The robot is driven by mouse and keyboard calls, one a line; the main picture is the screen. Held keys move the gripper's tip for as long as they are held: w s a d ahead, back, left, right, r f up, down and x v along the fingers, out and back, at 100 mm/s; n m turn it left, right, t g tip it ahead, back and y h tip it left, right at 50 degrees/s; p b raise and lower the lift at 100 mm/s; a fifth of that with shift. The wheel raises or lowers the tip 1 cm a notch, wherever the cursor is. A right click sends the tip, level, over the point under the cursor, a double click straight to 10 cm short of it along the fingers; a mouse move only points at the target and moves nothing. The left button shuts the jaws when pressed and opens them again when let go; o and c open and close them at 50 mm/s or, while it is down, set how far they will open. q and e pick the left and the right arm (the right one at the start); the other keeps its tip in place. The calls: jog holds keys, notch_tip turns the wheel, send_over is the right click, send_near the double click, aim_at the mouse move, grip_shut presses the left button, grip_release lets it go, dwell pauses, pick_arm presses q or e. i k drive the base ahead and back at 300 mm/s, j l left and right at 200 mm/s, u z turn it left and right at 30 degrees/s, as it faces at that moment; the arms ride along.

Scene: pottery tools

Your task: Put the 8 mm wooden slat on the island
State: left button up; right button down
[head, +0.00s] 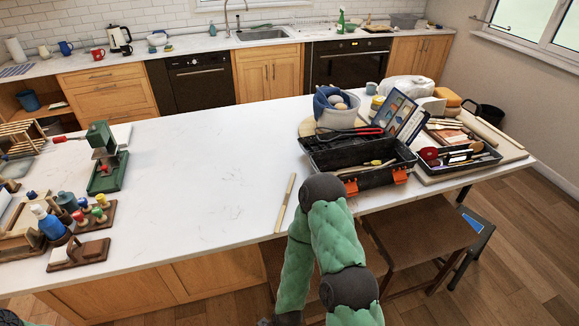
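A thin, light wooden slat (285,202) lies flat on the white island top (200,170), near the front edge and left of my raised green arm. Its thickness cannot be read from here, so I cannot tell if it is the 8 mm one. Other light wooden strips (487,133) lie at the right end of the island. My arm bends at a dark joint just right of the slat, and its lower parts run down out of the picture. Neither gripper can be made out in the head view, and nothing is seen holding the slat.
A black toolbox (360,180) with orange latches stands right of the slat. A black tray of tools (455,160) is farther right. A green press (106,160) and a rack of bottles (95,218) stand at left. The island's middle is clear. Stools (420,232) stand in front.

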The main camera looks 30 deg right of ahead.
aim_at(262, 163)
jog(key=z, duration=3.1)
jog(key=k+j+z, duration=0.2)
jog(key=k+j, duration=0.2)
jog(key=j, duration=0.15)
jog(key=k+j, duration=0.2)
jog(key=j, duration=0.15)
jog(key=k+j, duration=0.15)
jog(key=j, duration=0.25)
